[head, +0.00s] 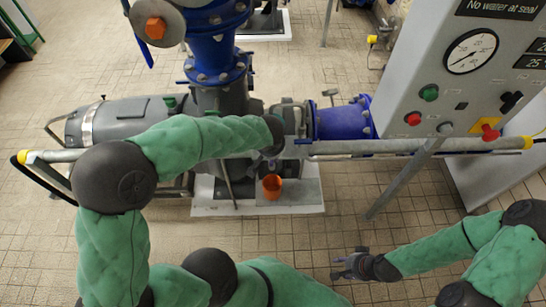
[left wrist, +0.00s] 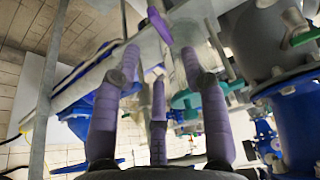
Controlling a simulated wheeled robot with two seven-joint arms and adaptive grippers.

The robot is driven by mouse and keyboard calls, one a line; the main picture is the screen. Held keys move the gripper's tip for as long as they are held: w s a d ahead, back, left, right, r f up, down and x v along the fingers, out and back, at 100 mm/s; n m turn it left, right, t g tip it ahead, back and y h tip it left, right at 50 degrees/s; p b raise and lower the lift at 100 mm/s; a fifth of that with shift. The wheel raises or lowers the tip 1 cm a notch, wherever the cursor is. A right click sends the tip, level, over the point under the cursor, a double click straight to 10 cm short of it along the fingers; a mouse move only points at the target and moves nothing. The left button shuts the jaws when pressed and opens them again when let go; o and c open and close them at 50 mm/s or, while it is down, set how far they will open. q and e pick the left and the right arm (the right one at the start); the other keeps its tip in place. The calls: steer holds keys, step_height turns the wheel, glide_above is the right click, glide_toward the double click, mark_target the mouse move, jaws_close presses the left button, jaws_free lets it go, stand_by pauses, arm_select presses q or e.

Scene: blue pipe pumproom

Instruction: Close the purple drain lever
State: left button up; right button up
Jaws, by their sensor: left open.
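A short purple lever (left wrist: 159,25) shows at the top of the left wrist view, slanting beside a pale grey pipe or bracket. My left gripper (left wrist: 160,66) is open, its fingers spread on both sides below the lever. The lever appears just beyond the fingertips; I cannot tell if they touch it. In the head view my left arm reaches over to the pump, and its gripper and the purple lever are hidden there. My right gripper (head: 350,264) is open and empty over the tiled floor, well away from the pump.
A long grey rail (head: 400,146) with yellow ends crosses in front of the pump (head: 125,122). An orange cup (head: 271,186) stands on the pump's base plate (head: 300,197). A grey control panel (head: 455,95) with a gauge stands at right.

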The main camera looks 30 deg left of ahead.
arm_select(q)
steer(key=b+x, duration=0.1)
steer(key=x, duration=0.7)
steer(key=shift+s+b, duration=0.1)
steer(key=shift+b, duration=0.3)
steer(key=shift+r, duration=0.1)
jaws_close()
